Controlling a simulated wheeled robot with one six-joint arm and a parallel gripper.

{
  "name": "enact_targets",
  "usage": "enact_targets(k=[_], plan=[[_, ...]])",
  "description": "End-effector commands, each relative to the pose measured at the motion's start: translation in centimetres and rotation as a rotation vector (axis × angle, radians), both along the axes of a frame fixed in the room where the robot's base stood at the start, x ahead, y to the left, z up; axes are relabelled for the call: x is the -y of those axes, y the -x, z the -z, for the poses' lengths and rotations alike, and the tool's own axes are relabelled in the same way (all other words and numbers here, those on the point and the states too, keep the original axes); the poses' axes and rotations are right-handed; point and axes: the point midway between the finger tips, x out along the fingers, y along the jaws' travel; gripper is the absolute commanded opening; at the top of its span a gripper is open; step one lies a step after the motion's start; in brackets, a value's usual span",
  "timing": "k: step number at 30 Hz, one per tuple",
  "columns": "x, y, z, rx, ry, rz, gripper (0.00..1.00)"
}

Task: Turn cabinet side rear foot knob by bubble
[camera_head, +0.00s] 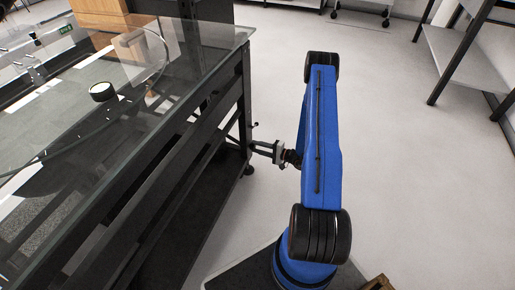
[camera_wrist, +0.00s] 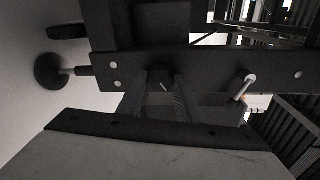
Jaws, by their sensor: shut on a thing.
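The dark cabinet (camera_head: 190,155) with a glass top stands at the left of the head view. In the wrist view my gripper (camera_wrist: 160,97) has its two fingers on either side of a dark round knob (camera_wrist: 160,82) with a pale line, and is shut on it. The knob sits on the cabinet's dark frame leg. A round black foot (camera_wrist: 49,71) on a short metal stem shows at the left. In the head view my gripper (camera_head: 264,149) reaches the cabinet's side near a rear leg. A round white-faced disc (camera_head: 102,92), perhaps the bubble, shows through or on the glass; its reading is too small to tell.
A silver lever or pin (camera_wrist: 243,87) sticks out of the frame right of the knob. The glass top (camera_head: 215,45) overhangs near my arm. A grey shelf rack (camera_head: 465,62) stands at the right. The pale floor between is clear.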

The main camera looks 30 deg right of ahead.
Motion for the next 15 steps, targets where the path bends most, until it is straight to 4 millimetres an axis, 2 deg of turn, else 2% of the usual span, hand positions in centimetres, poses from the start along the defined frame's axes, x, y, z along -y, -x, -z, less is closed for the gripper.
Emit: enact_targets(k=[15], plan=[[-0.17, 0.20, 0.15, 0.237, 0.307, -0.001, 0.10]])
